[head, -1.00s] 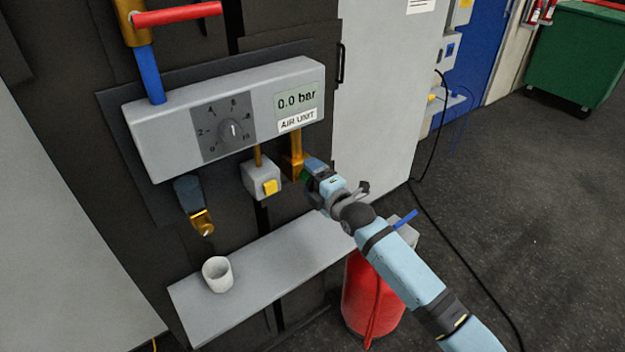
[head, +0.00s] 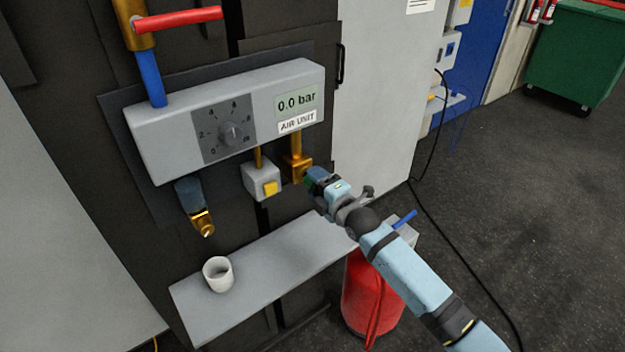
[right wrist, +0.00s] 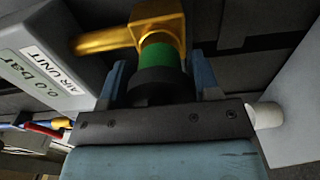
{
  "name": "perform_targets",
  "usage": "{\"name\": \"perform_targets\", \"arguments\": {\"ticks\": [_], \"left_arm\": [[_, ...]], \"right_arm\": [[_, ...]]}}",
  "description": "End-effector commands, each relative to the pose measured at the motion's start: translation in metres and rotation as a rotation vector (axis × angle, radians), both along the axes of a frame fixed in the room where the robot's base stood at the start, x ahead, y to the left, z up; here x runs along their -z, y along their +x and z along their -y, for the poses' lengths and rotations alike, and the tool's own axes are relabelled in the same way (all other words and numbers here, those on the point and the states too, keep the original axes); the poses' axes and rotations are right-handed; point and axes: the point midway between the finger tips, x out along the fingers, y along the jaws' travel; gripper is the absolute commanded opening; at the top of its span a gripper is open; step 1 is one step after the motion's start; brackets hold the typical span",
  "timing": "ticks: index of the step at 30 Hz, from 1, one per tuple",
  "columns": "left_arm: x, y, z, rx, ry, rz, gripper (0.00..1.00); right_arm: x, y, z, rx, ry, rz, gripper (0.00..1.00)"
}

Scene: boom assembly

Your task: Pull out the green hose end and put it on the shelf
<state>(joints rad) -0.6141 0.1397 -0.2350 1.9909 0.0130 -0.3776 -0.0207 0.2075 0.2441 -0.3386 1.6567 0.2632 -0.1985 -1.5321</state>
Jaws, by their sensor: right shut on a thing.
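The green hose end (right wrist: 160,55) shows in the right wrist view between the two blue fingers of my right gripper (right wrist: 160,85), which is shut on it. Its far end meets the brass fitting (right wrist: 158,20) below the air unit; I cannot tell whether it is still seated or slightly apart. In the head view my right gripper (head: 312,182) is beside the brass fitting (head: 298,168), with a bit of green at its tip. The grey shelf (head: 285,255) is below the unit. My left gripper is not in view.
A white cup (head: 218,274) stands on the shelf's left part; the shelf's middle is clear. The air unit (head: 160,135) hangs above, with a yellow-button box (head: 262,181) left of my gripper. A red cylinder (head: 372,295) stands below the shelf's right end.

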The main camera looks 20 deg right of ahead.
Motion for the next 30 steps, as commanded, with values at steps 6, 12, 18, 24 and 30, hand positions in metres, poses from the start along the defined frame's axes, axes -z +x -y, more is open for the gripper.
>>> {"name": "perform_targets", "arguments": {"ticks": [6,12,18,24,30], "left_arm": [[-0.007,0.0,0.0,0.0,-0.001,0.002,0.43],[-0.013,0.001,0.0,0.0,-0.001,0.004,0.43],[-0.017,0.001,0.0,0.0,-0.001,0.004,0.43],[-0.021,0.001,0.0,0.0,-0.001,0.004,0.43],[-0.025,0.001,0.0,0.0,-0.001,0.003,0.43]], "right_arm": [[-0.001,-0.008,0.003,0.0,-0.002,0.001,0.19],[-0.002,-0.016,0.006,0.0,0.0,0.001,0.19],[-0.001,-0.024,0.009,0.0,-0.002,0.001,0.19],[-0.001,-0.031,0.012,0.0,-0.001,0.0,0.19],[-0.001,-0.038,0.014,0.0,-0.002,0.002,0.19]]}}
